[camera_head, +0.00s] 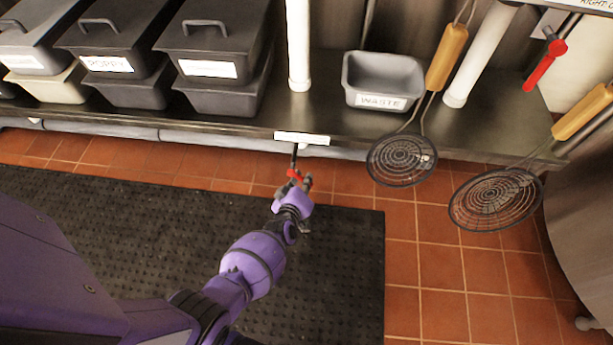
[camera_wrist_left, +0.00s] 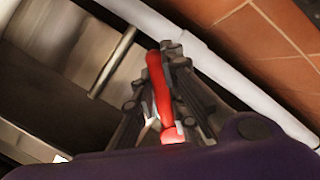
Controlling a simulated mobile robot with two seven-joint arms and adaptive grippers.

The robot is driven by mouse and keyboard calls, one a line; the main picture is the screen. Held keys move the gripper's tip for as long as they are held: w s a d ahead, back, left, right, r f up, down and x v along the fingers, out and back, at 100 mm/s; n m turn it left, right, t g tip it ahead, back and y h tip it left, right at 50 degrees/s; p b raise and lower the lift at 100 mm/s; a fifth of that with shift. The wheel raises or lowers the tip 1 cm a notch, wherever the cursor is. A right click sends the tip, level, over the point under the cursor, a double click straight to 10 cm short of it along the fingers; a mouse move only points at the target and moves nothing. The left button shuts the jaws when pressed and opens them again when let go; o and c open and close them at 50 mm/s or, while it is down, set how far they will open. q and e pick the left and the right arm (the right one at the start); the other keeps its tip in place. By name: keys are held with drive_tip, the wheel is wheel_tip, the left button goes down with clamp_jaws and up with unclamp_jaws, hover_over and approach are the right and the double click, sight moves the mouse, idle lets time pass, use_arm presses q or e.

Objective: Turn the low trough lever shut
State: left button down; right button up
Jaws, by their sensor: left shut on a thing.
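The low trough lever (camera_head: 295,174) is red and sits below the front edge of the counter, under a white label, in the head view. In the left wrist view the red lever (camera_wrist_left: 156,90) lies lengthwise between the two dark fingers. My left gripper (camera_head: 294,182) is shut on the lever, and it also shows in the left wrist view (camera_wrist_left: 160,95). The fingers hide part of the lever. My right gripper is in neither view.
A grey waste bin (camera_head: 383,76) stands on the steel counter, with wire skimmers (camera_head: 402,160) hanging over its front edge. Lidded bins (camera_head: 210,45) line the back left. Another red lever (camera_head: 545,62) is at the upper right. A black mat (camera_head: 345,260) covers the tiled floor below.

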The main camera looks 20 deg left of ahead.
use_arm(q)
drive_tip(key=shift+s+a+f+m+g+y+p, duration=0.3)
drive_tip(key=shift+a+f+m+g+y, duration=0.15)
drive_tip(key=shift+m+y, duration=0.35)
drive_tip(key=shift+s+a+f+m+g+y+b, duration=0.1)
drive_tip(key=shift+a+f+m+y, duration=0.05)
drive_tip(key=shift+a+m+y, duration=0.45)
drive_tip(key=shift+s+a+f+m+g+y+b, duration=0.15)
drive_tip(key=shift+a+m+y, duration=0.3)
drive_tip(key=shift+m, duration=0.3)
drive_tip(key=shift+s+a+f+m+y+b, duration=0.1)
drive_tip(key=shift+a+m+y, duration=0.35)
drive_tip(key=shift+a+m, duration=0.15)
drive_tip(key=c, duration=1.8)
unclamp_jaws()
drive_tip(key=shift+o, duration=0.3)
